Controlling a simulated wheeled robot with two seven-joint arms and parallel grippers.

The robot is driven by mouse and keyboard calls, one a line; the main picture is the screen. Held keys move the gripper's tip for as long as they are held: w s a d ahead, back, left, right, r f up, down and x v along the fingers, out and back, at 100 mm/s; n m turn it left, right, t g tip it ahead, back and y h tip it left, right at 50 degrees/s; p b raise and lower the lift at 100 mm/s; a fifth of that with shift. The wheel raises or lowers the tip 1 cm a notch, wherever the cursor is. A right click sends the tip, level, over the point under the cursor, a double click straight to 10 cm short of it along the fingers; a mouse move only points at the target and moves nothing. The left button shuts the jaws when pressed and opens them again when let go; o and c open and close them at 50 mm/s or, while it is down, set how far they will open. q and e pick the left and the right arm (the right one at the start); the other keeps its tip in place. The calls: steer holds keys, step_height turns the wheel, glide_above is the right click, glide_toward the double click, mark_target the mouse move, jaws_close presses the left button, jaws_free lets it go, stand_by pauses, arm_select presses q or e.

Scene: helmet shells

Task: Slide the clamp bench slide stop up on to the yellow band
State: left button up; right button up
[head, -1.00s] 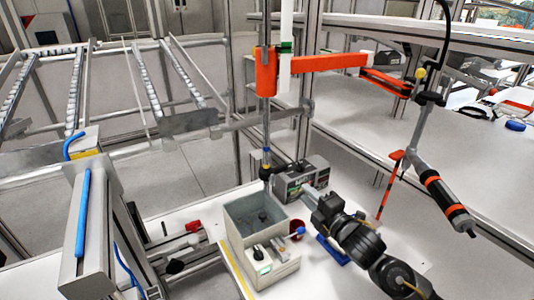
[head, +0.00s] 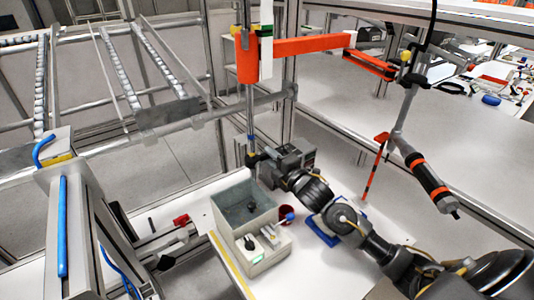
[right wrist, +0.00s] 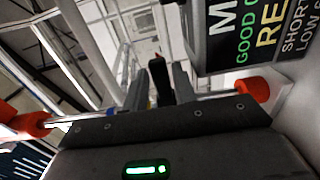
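The slide stop (head: 251,160) is a small black collar low on the upright metal post, just below a blue band (head: 250,138). A small yellow mark shows close to the stop, but I cannot make out the band clearly. My right gripper (head: 264,158) reaches in from the right, its tips at or very near the stop. In the right wrist view, a black piece (right wrist: 159,80) stands between the two fingers of my right gripper (right wrist: 160,92). I cannot tell whether the fingers press on it. My left gripper is out of view.
An orange arm (head: 300,46) juts right from the post above. A dark box with a sign (right wrist: 255,30) is close to my right gripper. A driver tool (head: 428,180) hangs at the right.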

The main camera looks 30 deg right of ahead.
steer(key=shift+w+a, duration=0.15)
steer(key=shift+w, duration=0.8)
jaws_close()
step_height(320, 180, up, 6)
steer(key=p, duration=0.4)
steer(key=shift+f+p, duration=0.15)
steer(key=shift+p, duration=0.2)
steer(key=shift+f, duration=0.15)
jaws_free()
